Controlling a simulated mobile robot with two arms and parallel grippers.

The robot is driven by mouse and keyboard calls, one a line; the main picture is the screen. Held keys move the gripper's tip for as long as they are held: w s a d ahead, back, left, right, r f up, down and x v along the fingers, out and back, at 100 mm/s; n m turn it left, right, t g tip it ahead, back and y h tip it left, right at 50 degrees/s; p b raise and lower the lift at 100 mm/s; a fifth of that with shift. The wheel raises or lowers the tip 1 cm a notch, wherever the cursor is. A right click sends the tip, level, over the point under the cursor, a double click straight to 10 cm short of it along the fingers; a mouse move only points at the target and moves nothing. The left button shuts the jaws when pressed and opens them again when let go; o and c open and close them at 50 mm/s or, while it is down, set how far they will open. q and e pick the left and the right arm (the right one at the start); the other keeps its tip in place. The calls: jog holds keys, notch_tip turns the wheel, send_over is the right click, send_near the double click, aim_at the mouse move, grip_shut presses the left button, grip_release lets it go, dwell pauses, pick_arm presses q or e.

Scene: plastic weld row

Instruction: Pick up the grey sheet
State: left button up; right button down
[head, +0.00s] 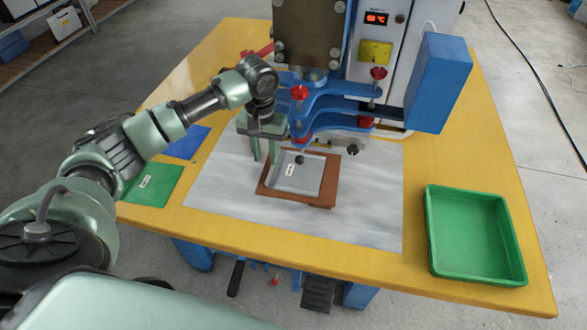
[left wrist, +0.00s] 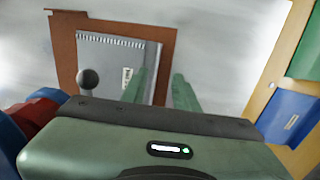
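The grey sheet (head: 307,181) lies on a brown board (head: 330,190) beneath the blue welding machine, with a small white label on it. In the left wrist view the grey sheet (left wrist: 112,57) has a serrated far edge. My left gripper (head: 264,160) is open and empty, fingers pointing down at the sheet's left edge in the head view. In the left wrist view the gripper's fingers (left wrist: 159,80) stand apart on either side of the sheet's edge; contact cannot be told. My right gripper is not in view.
The machine's blue arms (head: 335,100) and a dark ball-ended knob (head: 300,159) hang close over the sheet. A blue sheet (head: 187,143) and a green sheet (head: 153,185) lie at the left. An empty green tray (head: 475,236) stands at the right. The pale mat's front (head: 340,228) is clear.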

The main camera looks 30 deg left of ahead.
aim_at(269, 172)
pick_arm(q)
jog(key=f, duration=0.6)
jog(key=shift+w+d+f, duration=0.15)
jog(key=shift+w+f, duration=0.1)
jog(key=shift+f, duration=0.05)
jog(key=shift+c, duration=0.3)
grip_shut()
